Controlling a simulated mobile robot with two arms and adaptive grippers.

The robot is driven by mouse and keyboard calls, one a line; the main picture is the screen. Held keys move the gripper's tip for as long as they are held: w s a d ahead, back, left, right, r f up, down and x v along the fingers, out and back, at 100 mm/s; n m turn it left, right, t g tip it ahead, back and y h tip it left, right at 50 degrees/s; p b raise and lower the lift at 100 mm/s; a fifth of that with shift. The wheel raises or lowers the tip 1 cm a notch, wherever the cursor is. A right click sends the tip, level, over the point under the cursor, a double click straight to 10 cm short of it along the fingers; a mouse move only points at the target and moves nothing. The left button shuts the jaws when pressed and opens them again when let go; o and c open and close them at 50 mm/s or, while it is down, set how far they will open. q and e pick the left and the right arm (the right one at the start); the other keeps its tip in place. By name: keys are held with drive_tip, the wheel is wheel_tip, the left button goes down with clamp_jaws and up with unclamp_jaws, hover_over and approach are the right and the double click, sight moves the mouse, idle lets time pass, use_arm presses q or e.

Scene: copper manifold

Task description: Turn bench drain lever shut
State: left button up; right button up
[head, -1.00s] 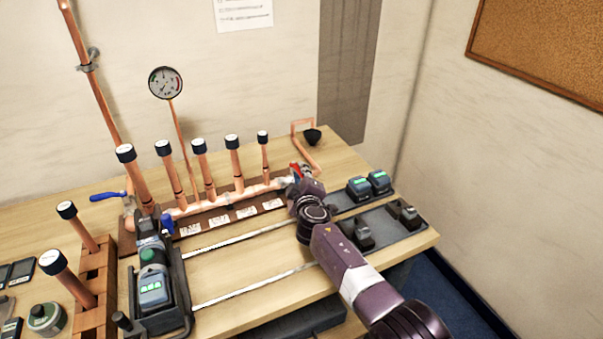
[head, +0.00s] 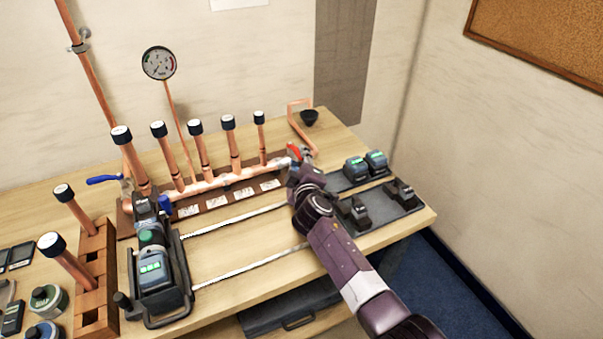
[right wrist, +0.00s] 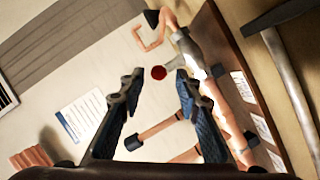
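The red drain lever (head: 295,150) is at the right end of the copper manifold (head: 215,182) on the bench. My right gripper (head: 300,168) is right at this end and partly hides the lever and its valve. In the right wrist view the two fingers (right wrist: 157,82) are apart, with nothing gripped. The red lever end (right wrist: 158,72) shows in the gap between the fingertips; I cannot tell whether it is between them or just beyond. The pale valve body (right wrist: 188,52) is beside the right finger. My left gripper is not in view.
Capped copper risers (head: 228,138) stand along the manifold, left of my right gripper. A bent drain pipe with a black funnel (head: 309,118) is behind it. Battery chargers (head: 365,166) sit to the right. A press tool (head: 155,265) stands front left. A blue lever (head: 104,180) is far left.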

drive_tip(key=v, duration=0.8)
drive_tip(key=shift+a, duration=0.2)
drive_tip(key=shift+s, duration=0.15)
